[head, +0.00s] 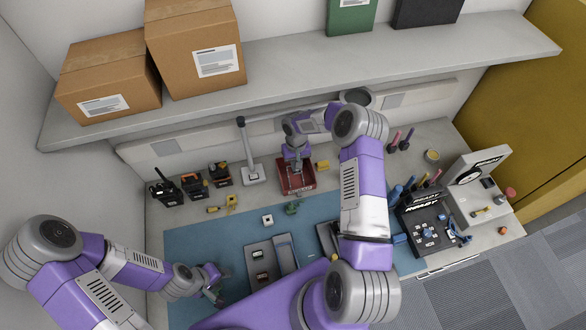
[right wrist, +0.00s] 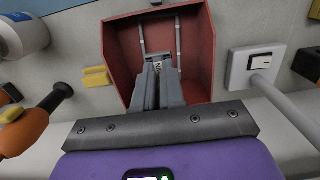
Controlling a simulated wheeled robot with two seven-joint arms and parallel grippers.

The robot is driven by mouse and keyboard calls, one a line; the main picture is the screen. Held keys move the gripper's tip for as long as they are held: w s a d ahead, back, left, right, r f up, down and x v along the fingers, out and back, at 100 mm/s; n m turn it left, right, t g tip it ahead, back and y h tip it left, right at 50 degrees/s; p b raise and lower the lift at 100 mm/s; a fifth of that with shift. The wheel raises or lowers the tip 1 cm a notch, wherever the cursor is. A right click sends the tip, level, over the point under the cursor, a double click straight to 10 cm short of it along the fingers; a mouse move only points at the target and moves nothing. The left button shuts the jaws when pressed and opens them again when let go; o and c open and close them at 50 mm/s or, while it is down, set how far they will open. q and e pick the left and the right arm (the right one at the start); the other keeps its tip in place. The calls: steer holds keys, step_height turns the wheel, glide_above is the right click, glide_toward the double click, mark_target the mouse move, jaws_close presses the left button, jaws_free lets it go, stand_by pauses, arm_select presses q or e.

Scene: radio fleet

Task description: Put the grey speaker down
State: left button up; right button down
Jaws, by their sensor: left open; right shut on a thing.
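My right gripper (head: 295,168) is over the red bin (head: 283,186) at the back of the bench, pointing down into it. In the right wrist view its fingers (right wrist: 158,72) are shut on a small grey piece (right wrist: 157,60), likely the grey speaker, mostly hidden between the fingertips. The red bin's walls (right wrist: 119,50) stand around the fingertips. I cannot tell whether the piece touches the bin floor. My left gripper (head: 217,287) is open and empty, low over the left part of the blue mat (head: 198,250).
A grey tray (head: 254,254) with small parts lies on the mat. Several radios (head: 194,184) and a lamp stand (head: 252,174) are left of the bin; a yellow piece (head: 322,165) is right of it. A shelf (head: 300,72) with cardboard boxes (head: 195,50) overhangs the back.

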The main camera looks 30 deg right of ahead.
arm_select(q)
steer(key=shift+s+f, duration=0.15)
steer(key=shift+s, duration=0.05)
arm_select(e)
steer(key=shift+s+f, duration=0.2)
steer(key=shift+f, duration=0.25)
arm_select(q)
steer(key=shift+w+f+b, duration=0.3)
steer(key=shift+f+b, duration=0.4)
arm_select(e)
steer(key=f, duration=0.4)
steer(key=shift+w, duration=0.3)
arm_select(q)
steer(key=shift+a+r, duration=0.1)
arm_select(e)
steer(key=shift+w, duration=0.15)
arm_select(q)
steer(key=shift+f+b, duration=0.8)
arm_select(e)
steer(key=shift+f, duration=0.6)
steer(key=c, duration=1.2)
jaws_free()
arm_select(q)
steer(key=shift+r, duration=0.15)
arm_select(e)
steer(key=shift+r, duration=0.1)
